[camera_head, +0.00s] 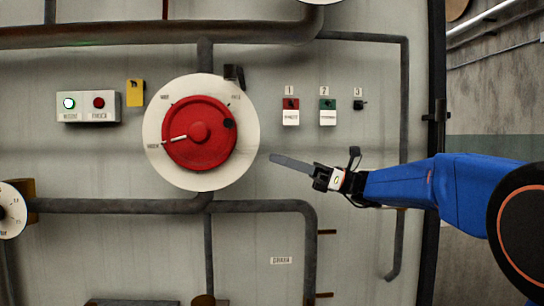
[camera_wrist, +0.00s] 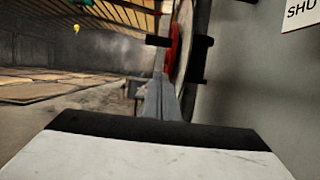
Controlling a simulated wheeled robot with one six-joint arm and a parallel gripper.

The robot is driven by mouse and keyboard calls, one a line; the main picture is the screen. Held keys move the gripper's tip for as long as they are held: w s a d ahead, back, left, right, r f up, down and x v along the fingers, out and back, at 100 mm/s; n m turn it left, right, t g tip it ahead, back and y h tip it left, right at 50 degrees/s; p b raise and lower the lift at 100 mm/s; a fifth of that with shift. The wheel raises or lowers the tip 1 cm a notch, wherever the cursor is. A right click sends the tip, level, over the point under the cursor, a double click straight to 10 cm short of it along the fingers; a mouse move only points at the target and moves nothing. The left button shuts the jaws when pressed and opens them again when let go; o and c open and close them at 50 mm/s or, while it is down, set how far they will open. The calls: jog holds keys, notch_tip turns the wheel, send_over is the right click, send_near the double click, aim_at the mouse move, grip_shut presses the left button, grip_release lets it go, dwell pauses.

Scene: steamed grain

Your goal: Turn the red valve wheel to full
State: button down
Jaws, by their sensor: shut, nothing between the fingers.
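The red valve wheel (camera_head: 199,151) sits on a round white dial plate (camera_head: 235,166) with small lettered marks on the wall panel. A white pointer line on the wheel points left and slightly down, towards a mark at the plate's left edge. A dark knob shows on the wheel's right side. My gripper (camera_head: 272,157) is shut and empty, just right of the plate, its fingers pointing left. In the wrist view the red wheel (camera_wrist: 173,48) shows edge-on beyond my fingers (camera_wrist: 162,95). I cannot tell how far the fingertips stand off the plate.
A box with a green light and a red button (camera_head: 88,106) and a yellow tag (camera_head: 135,93) are left of the dial. Small red (camera_head: 291,104) and green (camera_head: 327,104) switches and a black one (camera_head: 360,105) are above my gripper. Pipes (camera_head: 262,206) run above and below.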

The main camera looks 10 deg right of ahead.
aim_at(234, 126)
jog(key=x, duration=0.8)
jog(key=shift+a+r, duration=0.1)
jog(key=shift+a, duration=0.1)
jog(key=shift+a+r, duration=0.2)
jog(key=shift+r, duration=0.3)
jog(key=shift+a+r, duration=0.2)
jog(key=shift+r, duration=0.3)
jog(key=shift+a+r, duration=0.3)
jog(key=shift+r, duration=0.35)
jog(key=shift+r, duration=0.15)
jog(key=shift+r+h, duration=0.9)
jog(key=shift+a+r+h, duration=0.2)
jog(key=shift+r+h, duration=1)
jog(key=shift+r, duration=0.05)
jog(key=shift+a+r+h, duration=0.25)
jog(key=shift+r+h, duration=0.25)
jog(key=shift+h, duration=0.05)
jog(key=shift+a+r+h, duration=0.25)
jog(key=shift+r+h, duration=0.3)
jog(key=shift+a+r, duration=1.25)
jog(key=shift+r, duration=0.35)
jog(key=shift+w+a+r, duration=0.1)
jog(key=shift+a+r, duration=0.6)
jog(key=shift+a, duration=0.2)
